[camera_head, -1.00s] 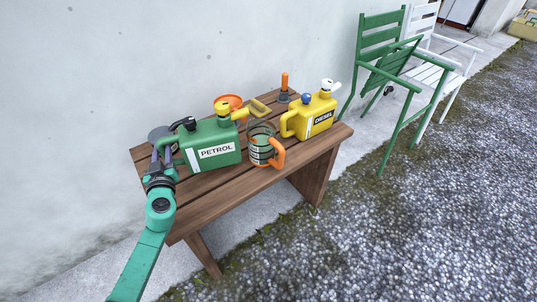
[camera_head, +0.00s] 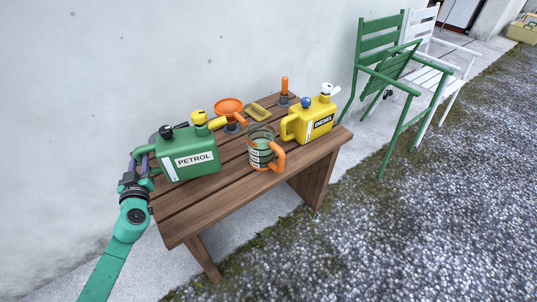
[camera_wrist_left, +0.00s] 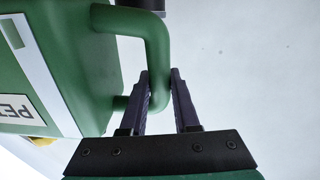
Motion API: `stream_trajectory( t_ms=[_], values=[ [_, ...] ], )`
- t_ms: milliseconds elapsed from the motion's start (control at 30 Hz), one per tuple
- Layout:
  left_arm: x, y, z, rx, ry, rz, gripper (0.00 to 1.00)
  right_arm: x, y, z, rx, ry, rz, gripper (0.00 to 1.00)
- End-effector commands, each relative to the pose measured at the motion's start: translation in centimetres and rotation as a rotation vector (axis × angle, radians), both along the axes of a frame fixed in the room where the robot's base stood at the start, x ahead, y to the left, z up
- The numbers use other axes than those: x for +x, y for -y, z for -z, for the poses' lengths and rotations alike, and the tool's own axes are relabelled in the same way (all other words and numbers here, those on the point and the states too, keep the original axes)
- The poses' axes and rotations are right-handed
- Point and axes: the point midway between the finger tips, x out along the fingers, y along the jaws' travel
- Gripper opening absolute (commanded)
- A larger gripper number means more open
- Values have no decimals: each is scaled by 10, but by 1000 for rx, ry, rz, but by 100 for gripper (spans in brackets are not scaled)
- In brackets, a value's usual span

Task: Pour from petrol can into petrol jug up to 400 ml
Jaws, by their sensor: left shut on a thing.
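The green petrol can (camera_head: 190,163), with a black cap and a yellow spout, stands upright at the left of the bench in the head view. Its spout points right. I cannot tell whether its base touches the bench. My left gripper (camera_head: 140,163) is shut on its handle, seen close in the left wrist view (camera_wrist_left: 157,50) with one finger on each side. The clear petrol jug (camera_head: 258,148), with an orange handle, stands upright on the bench to the right of the can, apart from it. Its liquid level is too small to read. My right gripper is out of view.
A yellow diesel can (camera_head: 313,124) stands right of the jug on the wooden bench (camera_head: 215,200). Behind are an orange funnel (camera_head: 229,105), a yellow item (camera_head: 258,112) and an orange-handled tool (camera_head: 284,88). A wall runs behind; chairs (camera_head: 380,65) stand right.

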Motion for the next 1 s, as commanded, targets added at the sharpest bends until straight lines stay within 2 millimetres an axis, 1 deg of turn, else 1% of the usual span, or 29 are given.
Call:
stream_trajectory(
  t_ms=[167,233,400,600,700,900,967,1000],
  values=[
    [0,0,-2,-3,5,-1,0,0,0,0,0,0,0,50],
    [0,0,-7,-4,6,-1,0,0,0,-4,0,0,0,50],
    [0,0,-34,-5,7,0,0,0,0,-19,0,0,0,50],
    [0,0,-60,-5,5,-1,0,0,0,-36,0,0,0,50],
    [0,0,-63,-2,4,0,0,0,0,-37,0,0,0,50],
    [0,0,-62,-2,4,0,0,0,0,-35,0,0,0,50],
    [-1,3,-63,-1,3,3,0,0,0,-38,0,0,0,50],
    [-3,7,-63,-1,2,7,0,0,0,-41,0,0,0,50]
  ],
)
